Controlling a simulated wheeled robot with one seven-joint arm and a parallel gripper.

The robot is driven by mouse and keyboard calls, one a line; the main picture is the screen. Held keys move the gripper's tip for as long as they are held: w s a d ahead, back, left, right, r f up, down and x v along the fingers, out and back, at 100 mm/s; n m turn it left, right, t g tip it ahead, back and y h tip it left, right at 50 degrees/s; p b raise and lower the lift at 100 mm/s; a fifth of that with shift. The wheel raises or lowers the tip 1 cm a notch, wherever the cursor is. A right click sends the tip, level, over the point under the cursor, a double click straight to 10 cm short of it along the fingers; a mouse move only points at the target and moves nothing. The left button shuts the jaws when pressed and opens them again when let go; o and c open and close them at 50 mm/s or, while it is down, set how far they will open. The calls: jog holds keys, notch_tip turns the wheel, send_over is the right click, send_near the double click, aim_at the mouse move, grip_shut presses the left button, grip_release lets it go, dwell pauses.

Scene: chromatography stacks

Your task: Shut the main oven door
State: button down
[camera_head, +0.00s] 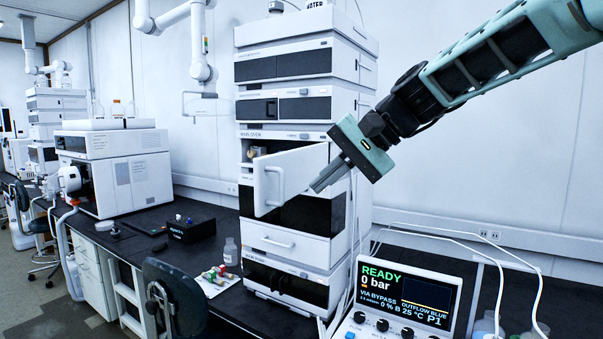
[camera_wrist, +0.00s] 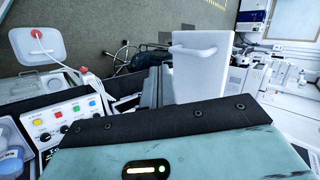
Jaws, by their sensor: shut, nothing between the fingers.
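The main oven door (camera_head: 290,178) is a white panel with a bar handle, swung partly open from a module in the middle of the tall instrument stack. A gap at its left shows the dark inside of the oven (camera_head: 257,150) with a small pale part. In the wrist view the door (camera_wrist: 203,78) stands out at the top, its handle toward the upper end.
A drawer with a handle (camera_head: 275,241) sits below the door. A control box with a READY screen (camera_head: 405,296) stands at the front right. A clear bottle (camera_head: 230,251) and a tray of colored-cap vials (camera_head: 215,281) are left of the stack. A chair (camera_head: 172,295) stands in front.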

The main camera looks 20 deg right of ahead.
jog(key=shift+w+a+f+p, duration=0.1)
jog(key=shift+w+a+p, duration=0.45)
jog(key=shift+a, duration=0.35)
jog(key=shift+w+a+f+p, duration=0.1)
jog(key=shift+w+a+p, duration=0.2)
jog(key=shift+w+a, duration=0.45)
jog(key=shift+a+r, duration=0.1)
jog(key=shift+a, duration=0.1)
